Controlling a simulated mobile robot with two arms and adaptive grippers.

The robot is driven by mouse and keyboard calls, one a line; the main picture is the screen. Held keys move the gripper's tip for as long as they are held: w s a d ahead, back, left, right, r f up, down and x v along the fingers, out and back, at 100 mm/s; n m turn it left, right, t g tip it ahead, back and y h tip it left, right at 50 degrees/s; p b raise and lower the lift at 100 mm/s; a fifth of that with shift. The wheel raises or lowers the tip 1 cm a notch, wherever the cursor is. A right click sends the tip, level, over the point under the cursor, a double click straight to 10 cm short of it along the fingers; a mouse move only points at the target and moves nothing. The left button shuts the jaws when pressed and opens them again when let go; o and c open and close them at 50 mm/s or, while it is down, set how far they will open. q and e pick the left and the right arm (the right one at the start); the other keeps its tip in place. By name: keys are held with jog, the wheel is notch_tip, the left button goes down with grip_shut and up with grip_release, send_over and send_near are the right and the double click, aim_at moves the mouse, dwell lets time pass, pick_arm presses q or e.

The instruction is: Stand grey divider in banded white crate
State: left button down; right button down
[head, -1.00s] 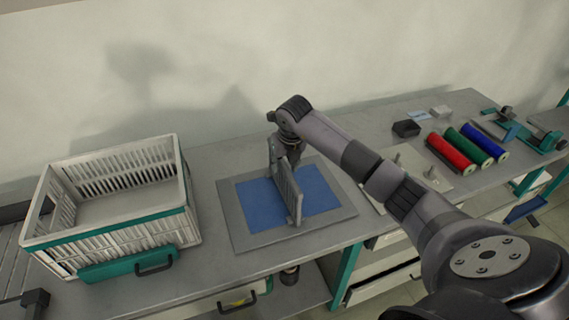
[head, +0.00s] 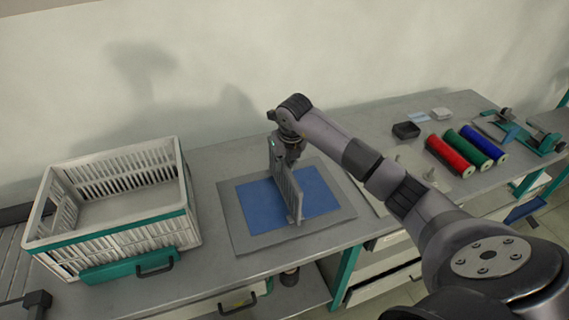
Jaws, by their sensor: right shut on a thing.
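The grey divider (head: 287,193) stands upright on edge over the blue mat (head: 255,208) in the middle of the bench. My right gripper (head: 290,158) is at its upper edge, pointing down, and is shut on it. The fingertips are partly hidden by the divider. I cannot tell whether the divider's lower edge touches the mat. The white crate (head: 122,234) with a green band stands to the left, open at the top, and looks empty inside. My left gripper is not in view.
A green drawer-like panel with a black handle (head: 130,268) is at the crate's front. Red (head: 450,156), green and blue spools lie at the right. A small black box (head: 405,130) is near them. Bare bench lies between crate and mat.

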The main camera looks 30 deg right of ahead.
notch_tip(320, 180, up, 7)
jog(key=p, duration=0.3)
jog(key=shift+f+p, duration=0.1)
jog(key=shift+p, duration=0.25)
